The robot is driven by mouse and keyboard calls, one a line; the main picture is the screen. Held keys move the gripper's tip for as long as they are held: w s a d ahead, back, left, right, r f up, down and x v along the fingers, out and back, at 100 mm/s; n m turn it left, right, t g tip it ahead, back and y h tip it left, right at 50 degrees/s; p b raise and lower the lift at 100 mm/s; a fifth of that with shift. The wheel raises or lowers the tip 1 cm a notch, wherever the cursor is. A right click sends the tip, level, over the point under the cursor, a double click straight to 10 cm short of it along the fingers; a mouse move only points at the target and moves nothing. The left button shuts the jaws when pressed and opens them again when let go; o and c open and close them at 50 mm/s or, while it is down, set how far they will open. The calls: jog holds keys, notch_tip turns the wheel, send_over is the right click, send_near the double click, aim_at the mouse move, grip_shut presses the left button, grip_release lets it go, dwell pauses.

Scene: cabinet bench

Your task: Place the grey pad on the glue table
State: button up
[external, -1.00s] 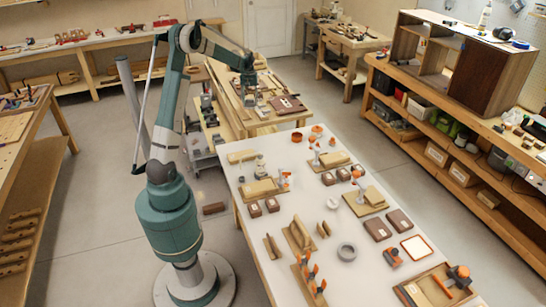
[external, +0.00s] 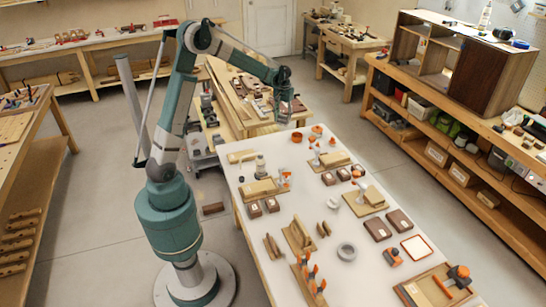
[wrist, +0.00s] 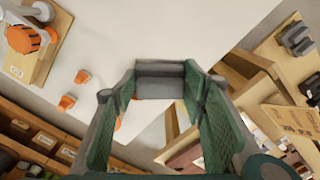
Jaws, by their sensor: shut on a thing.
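In the wrist view my gripper (wrist: 158,110) is shut on the grey pad (wrist: 160,80), a small grey block held between the green finger pads. The pad is apart from the table. In the external view the pad is too small to tell apart from the fingers. The white tabletop (wrist: 170,30) also fills the upper middle of the wrist view.
Brown blocks, a grey ring (external: 346,251) and other fixtures crowd the tabletop. A wooden bench with planks (external: 236,95) lies left of my gripper.

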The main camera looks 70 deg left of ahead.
jog(key=s+d+m+p, duration=0.15)
jog(key=d+m, duration=0.65)
jog(key=d, duration=3.6)
jog(key=shift+s+f, duration=0.2)
jog(key=shift+f, duration=1.15)
jog(key=shift+s+f, duration=0.15)
jog(key=shift+f, duration=1.15)
jog(key=shift+f+b, duration=0.65)
jog(key=shift+f, duration=2.45)
jog(key=shift+f, duration=0.1)
jog(key=shift+f, duration=1.8)
jog(key=shift+f+b, duration=0.1)
jog(key=shift+b, duration=0.25)
